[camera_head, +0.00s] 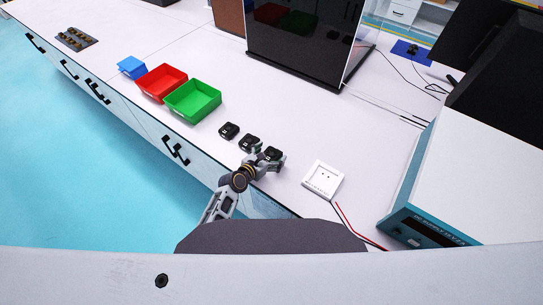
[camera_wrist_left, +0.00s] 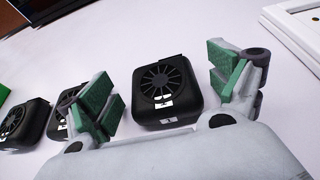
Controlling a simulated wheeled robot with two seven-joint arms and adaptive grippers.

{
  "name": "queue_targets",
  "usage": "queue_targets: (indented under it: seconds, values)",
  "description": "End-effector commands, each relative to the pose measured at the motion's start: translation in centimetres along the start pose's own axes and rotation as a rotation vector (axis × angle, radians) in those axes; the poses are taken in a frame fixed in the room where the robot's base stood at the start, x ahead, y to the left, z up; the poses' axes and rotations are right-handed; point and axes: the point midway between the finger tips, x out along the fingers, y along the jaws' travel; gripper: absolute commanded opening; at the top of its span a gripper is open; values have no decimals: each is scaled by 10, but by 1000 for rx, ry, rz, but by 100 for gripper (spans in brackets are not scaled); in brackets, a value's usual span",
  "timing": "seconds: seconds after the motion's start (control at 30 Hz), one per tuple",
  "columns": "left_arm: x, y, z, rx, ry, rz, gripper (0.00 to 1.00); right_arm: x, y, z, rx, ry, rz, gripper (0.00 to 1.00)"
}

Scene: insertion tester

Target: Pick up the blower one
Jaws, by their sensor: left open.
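Three small black blowers with round fan grilles stand in a row on the white bench. In the head view they are the left blower (camera_head: 229,131), the middle blower (camera_head: 250,143) and the right blower (camera_head: 272,153). My left gripper (camera_head: 268,160) is at the right blower. My right gripper is not in view.
A white square fixture (camera_head: 323,180) with red and black wires lies right of the blowers. Green (camera_head: 193,101), red (camera_head: 161,82) and blue (camera_head: 131,67) bins stand to the left. A teal-fronted white instrument (camera_head: 430,226) is at the right. A black glass-sided case (camera_head: 305,75) stands behind.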

Motion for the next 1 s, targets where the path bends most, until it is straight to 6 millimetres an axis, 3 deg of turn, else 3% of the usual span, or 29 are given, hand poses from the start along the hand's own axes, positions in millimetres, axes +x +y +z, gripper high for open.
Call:
queue_targets:
  seconds: [0.1, 0.5, 1.0]
  values:
    - [0, 0, 0, 0, 0, 0, 91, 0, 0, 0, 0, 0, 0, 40]
    - [0, 0, 0, 0, 0, 0, 41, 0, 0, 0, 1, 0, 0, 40]
    - [-2, 0, 4, 0, 0, 0, 41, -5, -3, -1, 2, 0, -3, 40]
